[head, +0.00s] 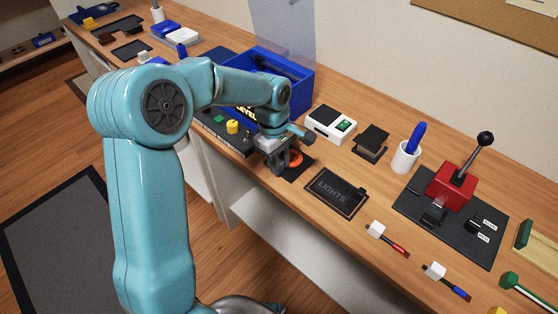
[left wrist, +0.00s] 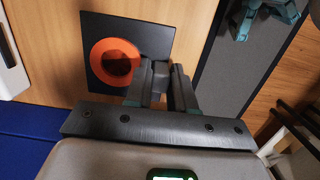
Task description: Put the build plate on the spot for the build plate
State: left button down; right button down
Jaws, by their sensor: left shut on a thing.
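A flat black square with an orange ring (head: 296,157) lies near the front edge of the wooden counter. It also shows in the left wrist view (left wrist: 117,62), with a dark middle inside the ring. I cannot tell whether this square is the build plate or the spot for it. My left gripper (head: 283,163) is low at this square, partly covering it. In the left wrist view its fingers (left wrist: 161,72) are close together at the square's edge, shut on a small dark grey piece, mostly hidden between them. My right gripper is not in view.
A blue bin (head: 300,77) stands behind my left arm.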

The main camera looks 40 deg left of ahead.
pick_arm(q)
jog(key=shift+f, duration=0.2)
jog(key=c, duration=1)
grip_release()
jog(key=shift+o, duration=0.2)
jog(key=shift+r, duration=0.1)
jog(key=shift+r, duration=0.1)
notch_tip(320, 180, up, 12)
jog(key=a+p, duration=0.1)
jog(key=shift+a, duration=0.2)
